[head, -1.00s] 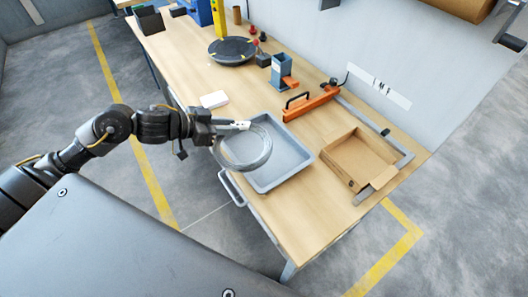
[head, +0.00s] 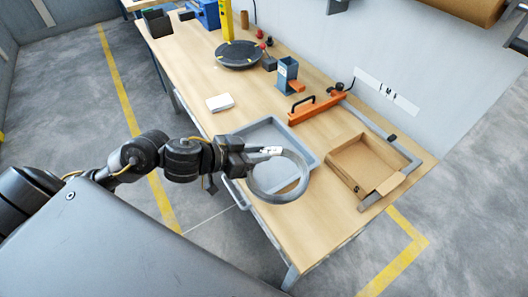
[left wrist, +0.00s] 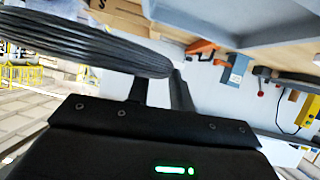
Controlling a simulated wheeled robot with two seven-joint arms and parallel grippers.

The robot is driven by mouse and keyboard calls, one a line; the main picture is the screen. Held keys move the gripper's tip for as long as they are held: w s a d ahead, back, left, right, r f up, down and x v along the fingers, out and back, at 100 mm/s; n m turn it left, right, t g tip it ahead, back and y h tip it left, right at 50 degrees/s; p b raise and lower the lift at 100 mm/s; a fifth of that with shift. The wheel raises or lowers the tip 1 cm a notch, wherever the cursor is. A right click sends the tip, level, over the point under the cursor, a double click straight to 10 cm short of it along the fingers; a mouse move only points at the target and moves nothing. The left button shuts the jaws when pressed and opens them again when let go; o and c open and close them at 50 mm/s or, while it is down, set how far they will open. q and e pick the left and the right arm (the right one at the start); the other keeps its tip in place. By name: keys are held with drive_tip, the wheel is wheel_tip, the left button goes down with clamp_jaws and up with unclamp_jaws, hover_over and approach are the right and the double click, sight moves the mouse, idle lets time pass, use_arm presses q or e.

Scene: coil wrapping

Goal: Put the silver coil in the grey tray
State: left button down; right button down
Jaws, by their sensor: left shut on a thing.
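The silver coil (head: 302,184) is a ring of thin grey strands held at the end of my left arm. My left gripper (head: 266,151) is shut on its upper edge. In the left wrist view, the coil (left wrist: 85,43) runs as a thick banded bundle to the fingers (left wrist: 157,90). The grey tray (head: 268,134) lies on the table behind and below the coil. In the head view the ring overlaps the tray's near part and its near rim; it looks raised, with its exact height unclear. My right gripper is not in view.
An open cardboard box (head: 362,165) stands right of the tray. A white block (head: 220,102) and a black turntable (head: 240,54) are farther back. The table's near edge runs close to the tray.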

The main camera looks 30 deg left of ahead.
use_arm(q)
drive_tip(key=w+a+f+b, duration=0.2)
drive_tip(key=w+f, duration=0.1)
drive_tip(key=w, duration=0.1)
drive_tip(key=w+a+f+b, duration=0.1)
drive_tip(key=w+f+b, duration=0.1)
drive_tip(key=w+f, duration=0.1)
drive_tip(key=w+a+f+b, duration=0.2)
drive_tip(key=w+f, duration=0.1)
drive_tip(key=w, duration=0.1)
drive_tip(key=shift+w+a, duration=0.3)
drive_tip(key=shift+a, duration=0.05)
drive_tip(key=shift+w+a+f+b, duration=0.1)
drive_tip(key=shift+f+b, duration=0.1)
drive_tip(key=shift+f, duration=0.75)
drive_tip(key=shift+w+a+f+b, duration=0.1)
drive_tip(key=shift+f+b, duration=0.05)
drive_tip(key=shift+f, duration=0.75)
drive_tip(key=shift+f, duration=0.1)
drive_tip(key=c, duration=1.2)
unclamp_jaws()
drive_tip(key=shift+c, duration=0.2)
drive_tip(key=shift+d, duration=0.1)
drive_tip(key=shift+s, duration=0.1)
